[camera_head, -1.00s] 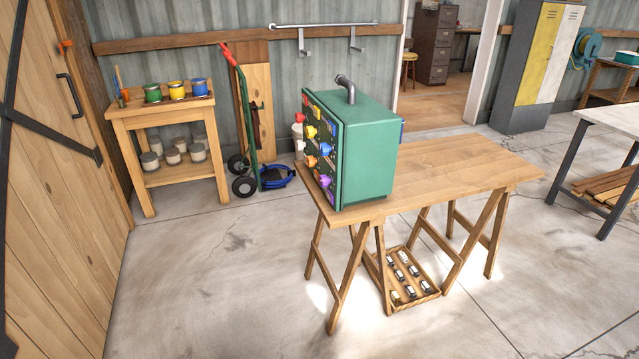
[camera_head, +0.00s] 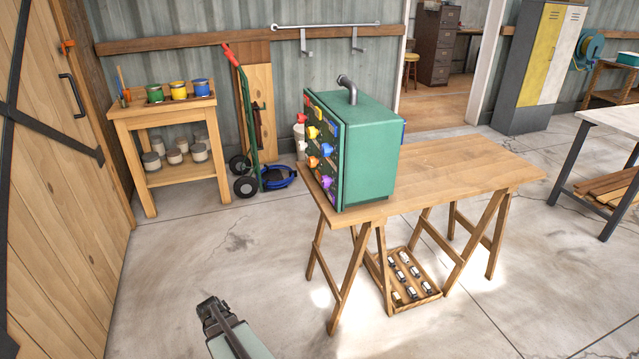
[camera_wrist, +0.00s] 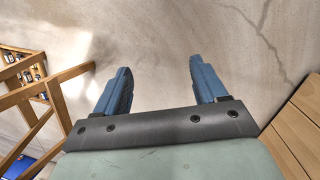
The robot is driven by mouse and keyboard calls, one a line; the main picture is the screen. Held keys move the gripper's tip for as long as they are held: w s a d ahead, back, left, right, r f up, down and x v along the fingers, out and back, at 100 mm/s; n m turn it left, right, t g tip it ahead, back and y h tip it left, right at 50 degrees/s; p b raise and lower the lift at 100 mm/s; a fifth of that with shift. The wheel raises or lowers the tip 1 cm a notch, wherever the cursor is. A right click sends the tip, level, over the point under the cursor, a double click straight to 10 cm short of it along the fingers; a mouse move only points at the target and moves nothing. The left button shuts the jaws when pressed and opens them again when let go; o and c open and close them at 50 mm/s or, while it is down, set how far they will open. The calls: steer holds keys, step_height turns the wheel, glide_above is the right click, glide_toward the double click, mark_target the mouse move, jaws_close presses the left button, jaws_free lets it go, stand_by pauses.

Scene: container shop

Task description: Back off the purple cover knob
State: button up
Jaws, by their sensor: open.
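The purple knob (camera_head: 326,181) sits low on the left face of a green box (camera_head: 370,150), near that face's front edge. The box stands on a wooden trestle table (camera_head: 450,170). Several other coloured knobs share the face. My gripper (camera_wrist: 157,80) is open and empty in the wrist view, its two blue fingers apart over bare floor. In the head view part of my arm (camera_head: 232,332) shows at the bottom, well short of the table and apart from the knob. The fingertips cannot be made out there.
A wooden tray of small items (camera_head: 408,280) lies under the table among its legs. A wooden door (camera_head: 60,200) stands at the left. A hand truck (camera_head: 247,130) and a paint shelf (camera_head: 165,108) stand behind. The concrete floor left of the table is clear.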

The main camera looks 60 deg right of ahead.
steer(key=w+d+r+h, duration=0.1)
steer(key=d+r, duration=0.2)
steer(key=d, duration=0.3)
steer(key=w+d+r+m+h, duration=0.1)
steer(key=w+d+r, duration=0.15)
steer(key=d, duration=0.35)
steer(key=w+d+r+h, duration=0.1)
steer(key=d+r, duration=0.3)
steer(key=d, duration=0.2)
steer(key=m+g+h, duration=0.9)
steer(key=m+g, duration=0.1)
glide_toward(322, 182)
steer(key=x, duration=0.9)
steer(key=shift+d, duration=0.2)
steer(key=c, duration=1.1)
steer(key=shift+o, duration=0.2)
